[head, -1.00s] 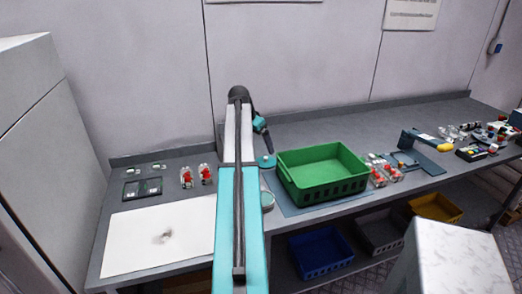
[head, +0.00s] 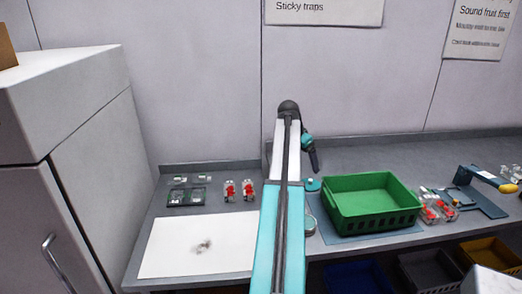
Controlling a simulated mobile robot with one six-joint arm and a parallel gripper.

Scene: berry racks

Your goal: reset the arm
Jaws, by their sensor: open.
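My arm reaches out over the bench in the middle of the head view, its upper links raised. Its wrist hangs down at the far end, and my gripper (head: 314,165) is the small dark part at its tip, pointing down above the back of the bench. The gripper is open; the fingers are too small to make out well. Nothing shows held in it. It is left of the green crate (head: 372,222) and apart from it. A small teal round piece (head: 313,185) lies below the gripper.
A white sheet (head: 180,255) with a dark smudge lies at the front left. Red-filled punnets (head: 229,190) and dark trays (head: 187,196) stand behind it. More punnets (head: 432,210) and a dark stand (head: 480,200) are right of the crate. A tall grey cabinet (head: 70,110) flanks the left.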

